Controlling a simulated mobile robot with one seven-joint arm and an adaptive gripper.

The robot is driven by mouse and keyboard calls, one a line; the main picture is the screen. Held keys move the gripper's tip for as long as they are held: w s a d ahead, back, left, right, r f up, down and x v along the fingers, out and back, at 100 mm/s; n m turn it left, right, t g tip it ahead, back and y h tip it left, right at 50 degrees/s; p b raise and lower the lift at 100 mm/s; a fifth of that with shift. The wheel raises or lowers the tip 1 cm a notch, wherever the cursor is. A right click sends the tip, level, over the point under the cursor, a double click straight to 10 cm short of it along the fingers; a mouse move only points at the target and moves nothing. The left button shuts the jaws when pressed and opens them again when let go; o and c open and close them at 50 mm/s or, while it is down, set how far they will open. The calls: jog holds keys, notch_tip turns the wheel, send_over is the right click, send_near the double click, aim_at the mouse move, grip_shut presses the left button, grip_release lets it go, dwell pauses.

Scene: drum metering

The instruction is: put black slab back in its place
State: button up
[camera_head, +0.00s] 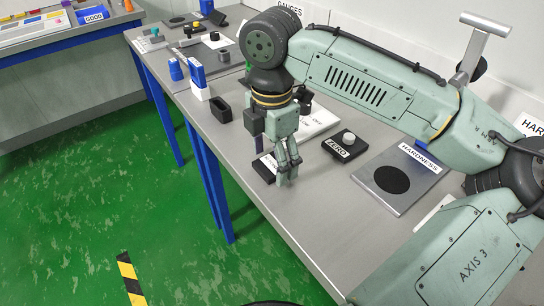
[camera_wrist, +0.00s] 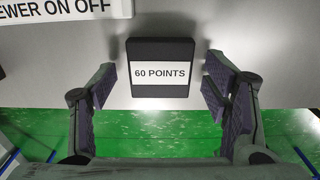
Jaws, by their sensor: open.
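A black slab with a white label reading 60 POINTS (camera_wrist: 160,51) lies flat on the bench near its front edge. In the head view the slab (camera_head: 264,168) is partly hidden behind my gripper. My gripper (camera_head: 287,172) points down over the bench beside it. In the wrist view my gripper (camera_wrist: 161,84) is open, with one finger to each side of the slab's line and nothing between the pads. The slab looks a little beyond the fingertips, with no contact visible.
A black ZERO block (camera_head: 345,147) with a pale knob and a HARDNESS plate (camera_head: 399,181) with a dark disc are to the right. A white panel (camera_wrist: 55,20) lies beside the slab. A black open holder (camera_head: 220,109) stands left. The front bench strip is clear.

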aim_at(272, 165)
notch_tip(272, 165, up, 12)
dwell(0.4)
jog(key=shift+s, duration=0.1)
